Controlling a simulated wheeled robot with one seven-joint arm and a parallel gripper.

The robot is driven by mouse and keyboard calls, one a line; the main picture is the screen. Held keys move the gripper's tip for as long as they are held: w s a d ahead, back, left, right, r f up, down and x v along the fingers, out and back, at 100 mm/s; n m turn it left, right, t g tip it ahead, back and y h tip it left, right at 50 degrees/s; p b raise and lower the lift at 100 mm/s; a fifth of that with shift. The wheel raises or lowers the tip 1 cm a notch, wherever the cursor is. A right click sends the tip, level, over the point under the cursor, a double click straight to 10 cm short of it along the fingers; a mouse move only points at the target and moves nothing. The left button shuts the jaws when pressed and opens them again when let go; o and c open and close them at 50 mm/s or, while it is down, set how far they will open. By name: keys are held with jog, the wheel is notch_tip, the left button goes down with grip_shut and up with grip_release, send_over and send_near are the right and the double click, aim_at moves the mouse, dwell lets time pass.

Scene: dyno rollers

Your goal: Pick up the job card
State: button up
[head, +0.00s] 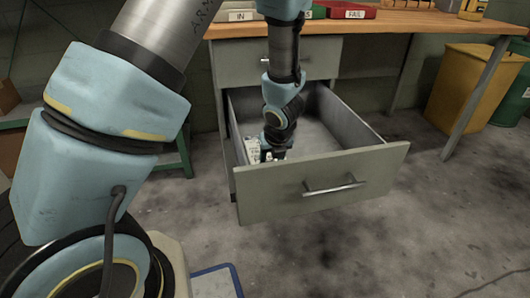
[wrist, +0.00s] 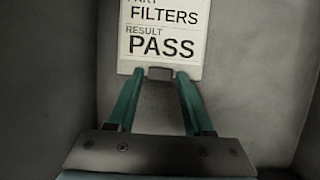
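The job card is a pale card with dark print reading FILTERS and RESULT PASS, and it fills the top middle of the wrist view (wrist: 165,32). In the head view it is a small white patch (head: 252,148) inside the open drawer, partly hidden by my gripper. My gripper (head: 270,155) reaches down into the drawer beside the card. In the wrist view its teal fingers (wrist: 160,82) stand apart at the card's lower edge. A small dark block (wrist: 160,73) lies between the fingertips; I cannot tell whether they touch it.
The grey drawer (head: 315,190) is pulled out, its walls close around my gripper. Above is a wooden bench top (head: 400,24) with a red FAIL tray (head: 347,12) and an IN tray (head: 238,16). A yellow bin (head: 468,85) stands at right.

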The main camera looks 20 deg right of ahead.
grip_shut()
dwell(0.3)
